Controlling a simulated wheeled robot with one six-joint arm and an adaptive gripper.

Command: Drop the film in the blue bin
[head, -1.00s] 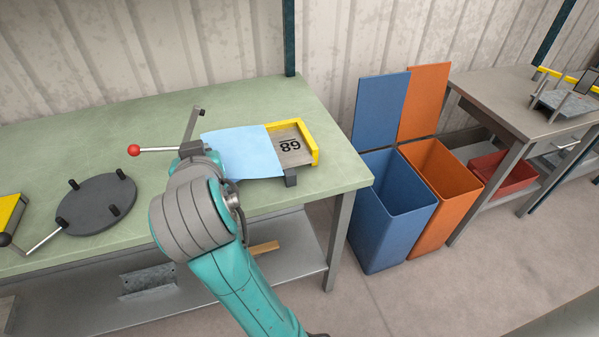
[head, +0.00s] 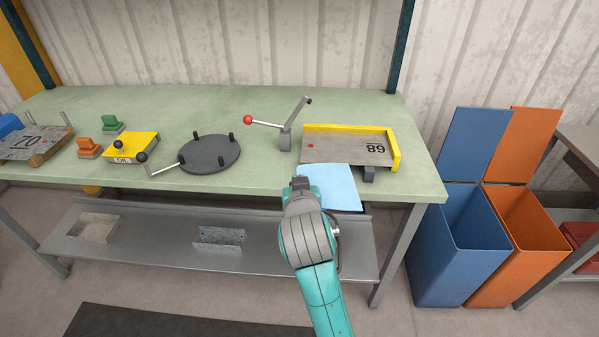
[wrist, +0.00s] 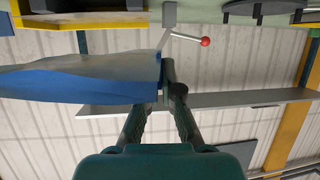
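The film is a light blue sheet (head: 333,187), seen in front of the bench's front edge. In the wrist view the film (wrist: 85,82) stretches left from my fingertips, its underside darker blue and slightly bent. My gripper (wrist: 166,85) has its fingers closed together on the film's edge. In the head view my gripper (head: 300,184) is mostly hidden by my wrist. The blue bin (head: 455,245) stands on the floor right of the bench, its lid raised and its top open. The film is well left of it, apart from it.
An orange bin (head: 533,235) with a raised lid stands against the blue bin. A yellow-edged tray with a numbered plate (head: 335,149) and a red-knobbed lever (head: 285,138) are on the green bench (head: 415,165). A grey shelf (head: 150,240) runs below. Floor before the bins looks clear.

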